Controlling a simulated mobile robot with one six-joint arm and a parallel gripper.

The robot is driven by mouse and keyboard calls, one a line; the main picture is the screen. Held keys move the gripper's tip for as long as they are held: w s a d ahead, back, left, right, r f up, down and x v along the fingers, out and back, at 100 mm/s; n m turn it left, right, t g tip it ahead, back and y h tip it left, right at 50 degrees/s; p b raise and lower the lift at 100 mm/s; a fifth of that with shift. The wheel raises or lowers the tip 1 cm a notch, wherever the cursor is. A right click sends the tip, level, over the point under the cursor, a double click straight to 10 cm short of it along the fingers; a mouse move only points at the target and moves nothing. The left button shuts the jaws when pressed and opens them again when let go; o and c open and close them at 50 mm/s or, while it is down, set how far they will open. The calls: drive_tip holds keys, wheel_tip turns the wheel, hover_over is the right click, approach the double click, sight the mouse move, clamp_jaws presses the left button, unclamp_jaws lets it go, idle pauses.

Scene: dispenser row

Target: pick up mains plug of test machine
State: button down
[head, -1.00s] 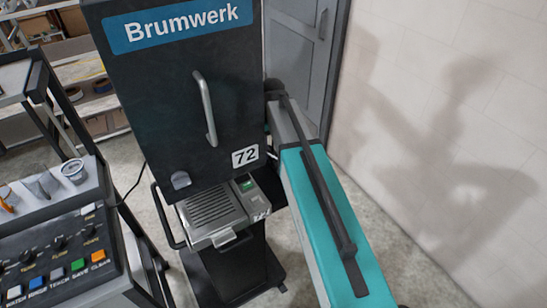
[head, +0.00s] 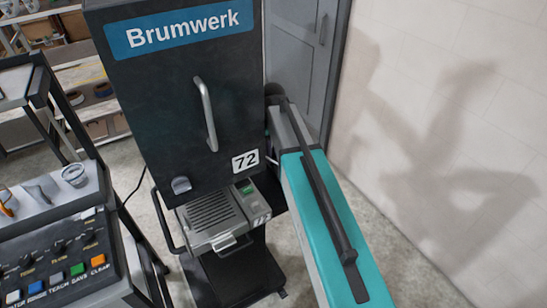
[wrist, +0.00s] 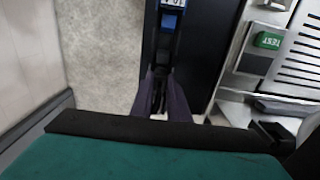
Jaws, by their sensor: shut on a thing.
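In the wrist view, my gripper (wrist: 161,92) points away along the side of a dark cabinet. Its two dark fingers are closed on a small dark piece, the mains plug (wrist: 160,96), which is mostly hidden between them. A blue-faced socket (wrist: 171,21) with a number label above it lies ahead of the fingertips. The test machine (wrist: 262,62), with a green TEST button, is at the right of the wrist view. In the head view, the test machine (head: 214,212) sits below the Brumwerk cabinet; my teal arm hides the gripper and plug there.
The dark Brumwerk cabinet (head: 185,100) numbered 72 stands in the middle of the head view. A control console (head: 60,255) with coloured buttons is at left, shelves (head: 95,90) behind it. A pale wall (head: 440,110) is at right, with bare floor before it.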

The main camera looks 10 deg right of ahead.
drive_tip(key=shift+r, duration=0.2)
drive_tip(key=shift+r+b, duration=1)
drive_tip(key=shift+r, duration=0.45)
drive_tip(key=w+d+b, duration=0.2)
drive_tip(key=d, duration=0.6)
drive_tip(key=w+d+b, duration=0.3)
drive_tip(key=d, duration=0.6)
drive_tip(key=shift+w, duration=0.3)
drive_tip(key=shift+r+p, duration=0.75)
drive_tip(key=shift+r, duration=0.45)
drive_tip(key=shift+r+p, duration=1.1)
drive_tip(key=shift+r, duration=0.3)
